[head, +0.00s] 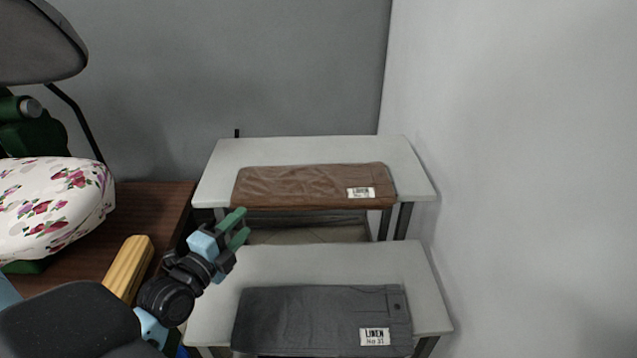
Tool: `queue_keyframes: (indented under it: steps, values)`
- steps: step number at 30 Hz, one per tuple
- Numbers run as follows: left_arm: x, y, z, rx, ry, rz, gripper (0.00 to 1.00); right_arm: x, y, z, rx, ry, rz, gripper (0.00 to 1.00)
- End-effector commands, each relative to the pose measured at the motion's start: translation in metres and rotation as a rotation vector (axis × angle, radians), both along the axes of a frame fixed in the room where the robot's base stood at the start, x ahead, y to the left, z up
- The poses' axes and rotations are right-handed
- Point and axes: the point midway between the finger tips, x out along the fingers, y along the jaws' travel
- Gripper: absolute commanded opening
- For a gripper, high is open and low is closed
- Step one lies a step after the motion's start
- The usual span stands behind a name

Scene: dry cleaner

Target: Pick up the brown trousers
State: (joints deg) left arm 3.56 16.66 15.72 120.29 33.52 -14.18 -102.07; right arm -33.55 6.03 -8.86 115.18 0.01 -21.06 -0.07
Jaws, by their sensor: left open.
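The brown trousers (300,184) lie folded flat on the far white table (225,165), with a white paper label at their right front. My left gripper (241,229) has green fingertips and is open and empty. In the picture it shows just below the left front corner of the brown trousers, apart from them. My right gripper is not in view.
Folded dark grey trousers (310,318) with a label lie on the near white table (350,260). A brown wooden table (150,200) with a floral cloth item (55,205) stands at left. A white wall (520,180) bounds the right side.

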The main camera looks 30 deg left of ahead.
Motion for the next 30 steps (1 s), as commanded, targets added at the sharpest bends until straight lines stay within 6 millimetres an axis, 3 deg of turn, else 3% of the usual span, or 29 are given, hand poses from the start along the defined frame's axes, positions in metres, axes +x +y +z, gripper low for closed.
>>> queue_keyframes:
  steps: [17, 30]
  values:
    - [0.028, 0.001, -0.001, -0.003, 0.002, 0.0, 0.45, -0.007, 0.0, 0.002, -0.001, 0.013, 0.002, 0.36]
    - [0.076, 0.002, -0.002, -0.004, 0.001, -0.001, 0.45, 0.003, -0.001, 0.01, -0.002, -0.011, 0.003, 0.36]
